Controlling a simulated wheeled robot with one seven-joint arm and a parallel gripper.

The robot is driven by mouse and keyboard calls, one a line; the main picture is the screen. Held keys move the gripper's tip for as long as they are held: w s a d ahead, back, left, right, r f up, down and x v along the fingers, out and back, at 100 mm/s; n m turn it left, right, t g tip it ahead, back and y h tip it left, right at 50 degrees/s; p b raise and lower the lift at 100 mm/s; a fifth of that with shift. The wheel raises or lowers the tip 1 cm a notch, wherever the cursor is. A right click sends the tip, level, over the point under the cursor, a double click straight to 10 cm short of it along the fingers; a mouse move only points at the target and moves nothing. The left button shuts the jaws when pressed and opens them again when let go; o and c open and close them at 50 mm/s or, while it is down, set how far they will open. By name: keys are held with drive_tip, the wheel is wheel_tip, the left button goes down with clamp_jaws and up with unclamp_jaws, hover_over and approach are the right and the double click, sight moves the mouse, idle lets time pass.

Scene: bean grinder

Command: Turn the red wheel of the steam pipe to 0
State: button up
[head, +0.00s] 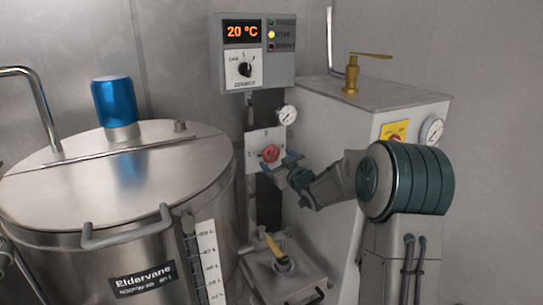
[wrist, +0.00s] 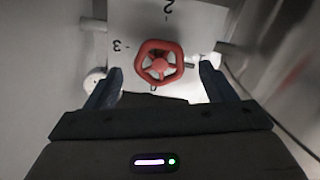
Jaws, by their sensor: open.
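The red wheel (head: 270,153) is on a white plate (head: 258,138) on the steam pipe, between the tank and the pale cabinet. In the wrist view the red wheel (wrist: 159,63) is a rounded ring with spokes. The plate (wrist: 190,22) shows an upside-down 2 above the wheel, a 3 to its left, and a partly hidden mark below it. My gripper (head: 280,167) is at the wheel's lower right in the head view. In the wrist view my gripper (wrist: 160,82) is open, one finger each side of the wheel, with gaps. I cannot tell where the wheel points.
A steel tank (head: 120,190) with a blue-capped top stands left. The control box (head: 252,55) reading 20 °C hangs above. A gauge (head: 286,115) sits just above the wheel. The pale cabinet (head: 340,110) is close right. A yellow-handled valve (head: 280,262) is below.

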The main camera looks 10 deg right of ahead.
sight(272, 156)
drive_tip(key=shift+x, duration=2.35)
drive_tip(key=c, duration=1)
